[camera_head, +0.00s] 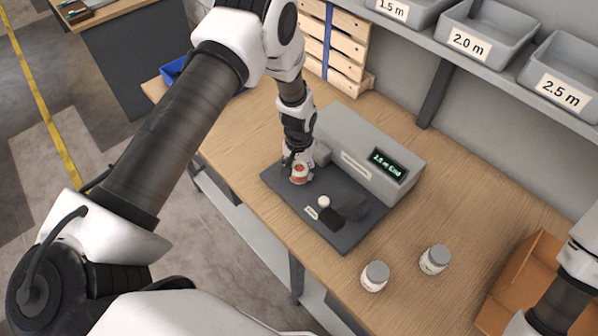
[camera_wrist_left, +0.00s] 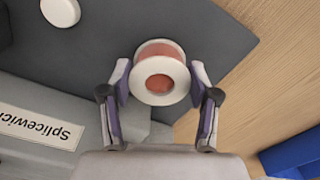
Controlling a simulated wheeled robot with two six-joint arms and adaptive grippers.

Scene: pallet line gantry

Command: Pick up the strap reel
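The strap reel, a small white-flanged spool with an orange-red winding, is at the left end of a dark mat (camera_head: 290,203). It shows between the fingers in the left wrist view (camera_wrist_left: 160,72). My left gripper (camera_head: 298,166) reaches down to it from above. The head view does not show whether the reel is off the mat. My right arm shows at the lower right edge, but its gripper is out of view.
A grey machine (camera_head: 365,150) with a green display stands right behind the mat. A white knob and black block sit on the mat. Grey labelled bins (camera_head: 480,35) line the shelf.

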